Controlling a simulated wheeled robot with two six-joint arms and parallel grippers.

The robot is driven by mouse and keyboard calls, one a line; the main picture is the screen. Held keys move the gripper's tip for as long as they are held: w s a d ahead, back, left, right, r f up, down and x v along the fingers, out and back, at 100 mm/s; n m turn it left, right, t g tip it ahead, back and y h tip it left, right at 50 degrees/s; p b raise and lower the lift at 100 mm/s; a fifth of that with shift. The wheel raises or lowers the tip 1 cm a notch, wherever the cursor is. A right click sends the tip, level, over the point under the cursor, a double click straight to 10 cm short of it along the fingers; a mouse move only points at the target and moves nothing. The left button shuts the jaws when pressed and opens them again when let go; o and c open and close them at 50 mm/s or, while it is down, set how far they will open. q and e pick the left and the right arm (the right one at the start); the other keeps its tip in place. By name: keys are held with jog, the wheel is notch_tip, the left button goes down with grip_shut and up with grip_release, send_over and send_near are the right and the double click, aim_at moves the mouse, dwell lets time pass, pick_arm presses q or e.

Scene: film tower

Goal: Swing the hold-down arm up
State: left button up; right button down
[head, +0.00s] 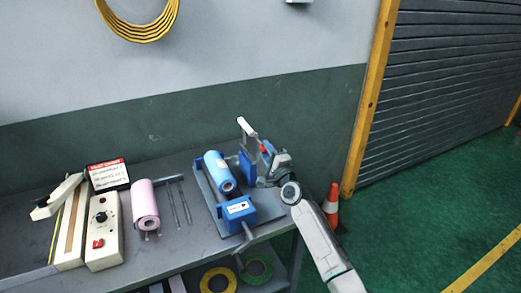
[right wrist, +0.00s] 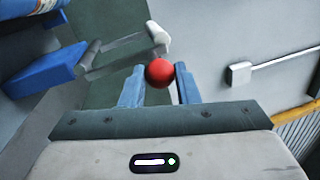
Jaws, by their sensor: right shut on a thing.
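The hold-down arm (head: 248,141) stands raised at the blue upright at the back right of the film unit, with a pale roller (head: 246,126) at its top end. Its grey bar also shows in the right wrist view (right wrist: 118,52). My right gripper (head: 265,156) is at the arm's right side. In the right wrist view its two blue fingers are shut on the red ball knob (right wrist: 160,73). The blue film roll (head: 215,167) lies to the left of the arm, apart from the roller. My left gripper is in neither view.
A pink roll (head: 145,199), thin rods, a switch box (head: 103,231), a sealer (head: 69,226) and a sign (head: 108,175) occupy the bench to the left. A blue labelled box (head: 237,212) with a crank is in front. An orange cone (head: 332,206) stands on the floor at right.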

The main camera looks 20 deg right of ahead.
jog(key=shift+d+f+m+h, duration=0.1)
jog(key=shift+d+m+h, duration=0.3)
jog(key=shift+d+m, duration=0.6)
jog(key=shift+a, duration=0.2)
jog(key=c, duration=1.1)
grip_release()
jog(key=shift+d+f, duration=0.1)
jog(key=shift+p, duration=0.3)
jog(key=s+f+p, duration=0.2)
jog(key=s, duration=0.8)
jog(key=shift+s, duration=0.25)
